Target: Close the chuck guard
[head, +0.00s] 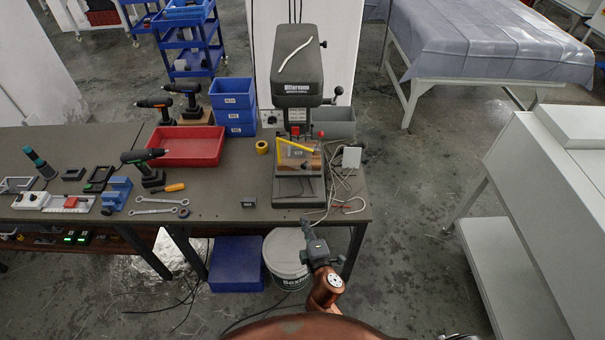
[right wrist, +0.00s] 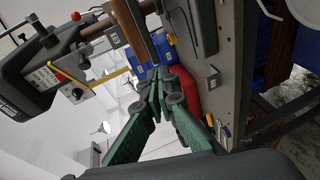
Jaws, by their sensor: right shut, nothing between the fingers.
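The yellow edge slants; I cannot tell exactly how far the guard is swung. In the right wrist view the yellow guard edge (right wrist: 110,76) lies left of the fingers, beside the press head (right wrist: 38,75). My right gripper (head: 305,221) is shut and empty, in front of the bench edge and apart from the guard. It also shows in the right wrist view (right wrist: 157,75). My left gripper is out of view.
A red tray (head: 187,147), blue bins (head: 233,106), a drill (head: 145,167) and wrenches (head: 160,205) are left of the press. Cables (head: 343,190) lie right of it. A white bucket (head: 285,262) stands below the bench.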

